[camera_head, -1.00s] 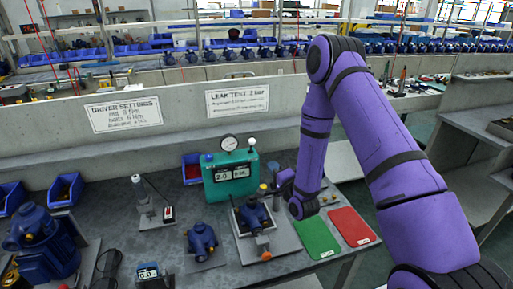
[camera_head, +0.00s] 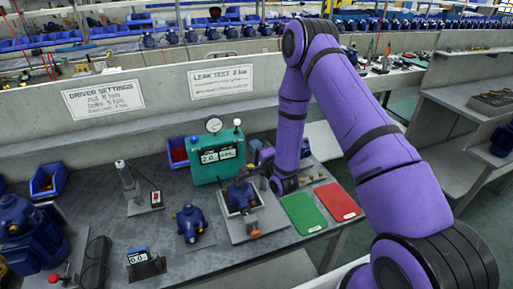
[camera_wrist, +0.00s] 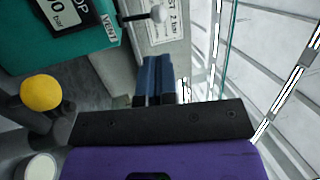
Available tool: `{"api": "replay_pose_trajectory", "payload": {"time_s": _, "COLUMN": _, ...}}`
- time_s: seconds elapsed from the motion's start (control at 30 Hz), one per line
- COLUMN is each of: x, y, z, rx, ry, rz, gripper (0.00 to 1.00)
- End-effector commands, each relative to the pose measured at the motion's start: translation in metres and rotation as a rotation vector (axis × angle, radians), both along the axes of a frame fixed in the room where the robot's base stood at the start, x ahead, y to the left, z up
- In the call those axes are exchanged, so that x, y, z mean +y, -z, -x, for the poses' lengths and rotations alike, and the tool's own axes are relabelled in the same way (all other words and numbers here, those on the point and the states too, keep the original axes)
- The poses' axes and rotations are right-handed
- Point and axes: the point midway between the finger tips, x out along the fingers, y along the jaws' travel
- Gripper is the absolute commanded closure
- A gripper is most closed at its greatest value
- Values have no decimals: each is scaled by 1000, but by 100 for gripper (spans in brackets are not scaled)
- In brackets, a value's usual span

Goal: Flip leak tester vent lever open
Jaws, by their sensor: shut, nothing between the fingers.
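The teal leak tester (camera_head: 203,170) stands at the back of the bench with a dial gauge on top and a display on its front. Its vent lever (camera_head: 238,132) stands upright at the top right, with a pale ball on its end. In the wrist view the lever's ball (camera_wrist: 158,13) shows at the top, beside the VENT label on the teal housing (camera_wrist: 90,40). My gripper (camera_head: 256,146) is right of the tester, apart from the lever. In the wrist view its blue fingers (camera_wrist: 155,72) are shut together and empty, below the lever in the picture.
A blue pump (camera_head: 240,194) sits in a fixture in front of the tester. A yellow knob (camera_wrist: 41,92) is left of my gripper in the wrist view. Green (camera_head: 303,213) and red (camera_head: 337,202) mats lie at right. A wall (camera_head: 150,95) with signs rises behind.

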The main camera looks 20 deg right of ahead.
Motion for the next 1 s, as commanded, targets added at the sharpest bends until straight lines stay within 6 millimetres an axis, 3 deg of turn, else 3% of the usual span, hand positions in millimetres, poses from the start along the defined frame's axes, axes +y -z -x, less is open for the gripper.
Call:
{"api": "replay_pose_trajectory", "payload": {"time_s": 0.3, "x": 12, "y": -14, "z": -58, "rx": -3, "ry": 0, "rz": 0, "gripper": 100}}
{"api": "replay_pose_trajectory", "payload": {"time_s": 0.5, "x": 17, "y": -20, "z": -85, "rx": -2, "ry": 0, "rz": 0, "gripper": 100}}
{"api": "replay_pose_trajectory", "payload": {"time_s": 0.7, "x": 20, "y": -23, "z": -97, "rx": 0, "ry": 0, "rz": -1, "gripper": 100}}
{"api": "replay_pose_trajectory", "payload": {"time_s": 1.0, "x": 20, "y": -23, "z": -99, "rx": 0, "ry": 0, "rz": -1, "gripper": 100}}
